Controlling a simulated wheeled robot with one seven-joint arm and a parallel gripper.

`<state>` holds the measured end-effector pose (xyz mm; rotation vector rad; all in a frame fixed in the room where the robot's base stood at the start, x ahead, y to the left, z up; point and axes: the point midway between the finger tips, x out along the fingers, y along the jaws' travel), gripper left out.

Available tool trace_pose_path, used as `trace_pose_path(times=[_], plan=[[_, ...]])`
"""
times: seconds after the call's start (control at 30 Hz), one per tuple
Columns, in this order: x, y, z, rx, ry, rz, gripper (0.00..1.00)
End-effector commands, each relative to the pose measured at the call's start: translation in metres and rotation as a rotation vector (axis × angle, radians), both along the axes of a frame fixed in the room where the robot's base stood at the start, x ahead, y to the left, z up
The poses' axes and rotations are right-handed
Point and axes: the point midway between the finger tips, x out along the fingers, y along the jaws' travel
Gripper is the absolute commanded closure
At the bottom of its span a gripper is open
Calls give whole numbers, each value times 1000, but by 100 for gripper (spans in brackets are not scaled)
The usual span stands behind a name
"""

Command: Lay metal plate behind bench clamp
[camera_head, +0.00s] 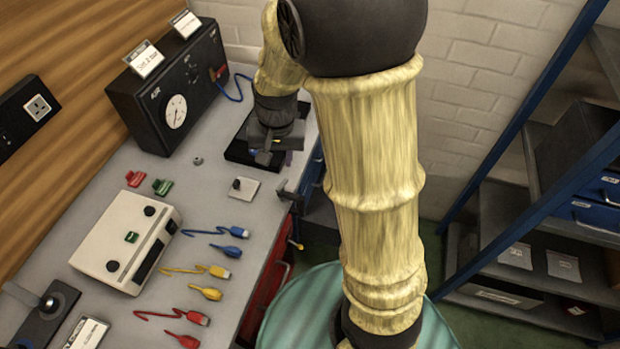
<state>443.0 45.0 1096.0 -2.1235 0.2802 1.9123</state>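A small pale square plate with a dark knob on it (245,188) lies flat on the grey bench; it looks like the metal plate. A dark bench clamp (289,194) sits at the bench's right edge, just right of the plate and apart from it. My gripper (267,155) points down over a flat black base (237,153) at the far end of the bench, beyond the plate. The gripper's fingers are small and dark against the base, so I cannot tell whether they are open or hold anything.
A black box with a gauge (170,85) stands at the back left of the grey bench (205,180). A beige unit (125,243) and several coloured leads (205,270) lie nearer. Blue shelving (560,205) stands at right. My arm hides part of the right side.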

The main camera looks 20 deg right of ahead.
Motion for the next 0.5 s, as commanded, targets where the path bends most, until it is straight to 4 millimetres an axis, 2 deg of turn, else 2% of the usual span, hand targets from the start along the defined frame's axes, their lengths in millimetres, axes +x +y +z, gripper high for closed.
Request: trace_pose_path(times=[0.03, 0.1, 0.23, 0.33, 0.5], plan=[[-20, -14, 5, -6, -26, 49, 66], [-45, -27, 7, -26, -60, 132, 66], [-81, -42, 9, -69, -109, 260, 66], [-94, -46, 8, -88, -126, 312, 66], [-96, -46, 8, -92, -127, 324, 66]])
